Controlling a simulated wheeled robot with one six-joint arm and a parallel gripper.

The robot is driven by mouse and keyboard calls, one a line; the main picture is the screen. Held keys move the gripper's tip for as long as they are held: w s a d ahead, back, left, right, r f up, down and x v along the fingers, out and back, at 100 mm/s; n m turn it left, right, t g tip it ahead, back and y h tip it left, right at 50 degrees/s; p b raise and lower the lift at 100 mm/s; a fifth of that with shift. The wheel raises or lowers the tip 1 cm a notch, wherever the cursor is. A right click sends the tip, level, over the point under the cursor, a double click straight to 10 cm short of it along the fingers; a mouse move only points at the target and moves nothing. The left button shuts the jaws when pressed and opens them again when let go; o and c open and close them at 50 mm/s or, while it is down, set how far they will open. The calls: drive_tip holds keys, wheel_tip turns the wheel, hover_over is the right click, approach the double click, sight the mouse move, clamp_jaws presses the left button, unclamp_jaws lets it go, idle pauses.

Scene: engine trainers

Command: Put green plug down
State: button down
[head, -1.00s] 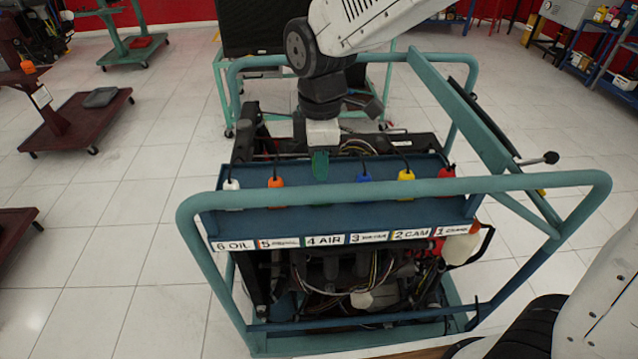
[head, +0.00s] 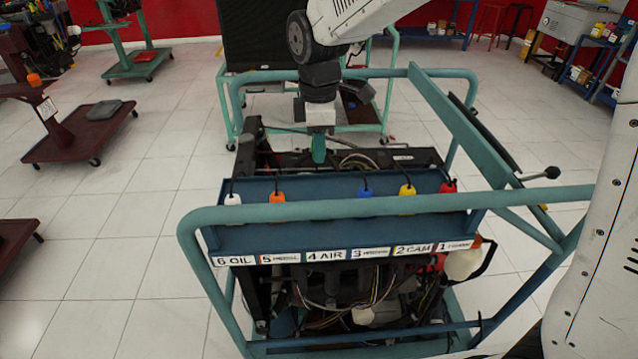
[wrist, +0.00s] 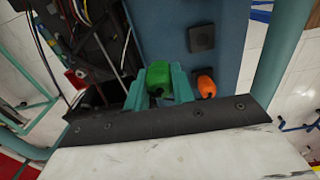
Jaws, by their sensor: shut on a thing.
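In the wrist view the green plug (wrist: 158,76) sits between the two teal fingers of my gripper (wrist: 159,88), which is shut on it. In the head view my gripper (head: 319,152) points down behind the blue panel (head: 320,185) of the engine trainer, above the 4 AIR label (head: 325,256). The green plug cannot be made out in the head view. Between the orange plug (head: 277,206) and the blue plug (head: 365,198) the panel carries no plug.
A white plug (head: 233,207), a yellow plug (head: 407,200) and a red plug (head: 448,192) hang along the panel. A teal tube rail (head: 340,209) runs in front of it. The engine with loose wires (head: 350,295) lies below and behind. The orange plug is close beside my finger in the wrist view (wrist: 206,84).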

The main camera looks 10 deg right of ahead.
sight(319, 189)
wheel_tip(319, 189, down, 8)
drive_tip(key=shift+s+f, duration=0.1)
drive_tip(key=shift+f, duration=0.05)
idle(0.3)
drive_tip(key=c, duration=1.5)
unclamp_jaws()
drive_tip(key=shift+f, duration=0.15)
wheel_tip(319, 189, up, 12)
drive_tip(key=shift+d+r, duration=0.1)
drive_tip(key=shift+r, duration=0.15)
drive_tip(key=s+d+r+m+t, duration=0.1)
drive_tip(key=s+d+r+m, duration=0.2)
drive_tip(key=s+d+m, duration=0.45)
drive_tip(key=s+d+r+m, duration=0.3)
drive_tip(key=s+d+m, duration=0.1)
drive_tip(key=s+d, duration=0.55)
drive_tip(key=s+d+f+m, duration=0.1)
drive_tip(key=s+m, duration=0.1)
drive_tip(key=s, duration=0.1)
drive_tip(key=s+d+f+m, duration=0.1)
drive_tip(key=s+m, duration=0.1)
drive_tip(key=s, duration=0.1)
drive_tip(key=s+d+f+m, duration=0.1)
drive_tip(key=s+m, duration=0.1)
drive_tip(key=s, duration=0.1)
drive_tip(key=shift+s+d+f, duration=0.1)
drive_tip(key=shift+s+d, duration=0.1)
drive_tip(key=shift+s, duration=0.2)
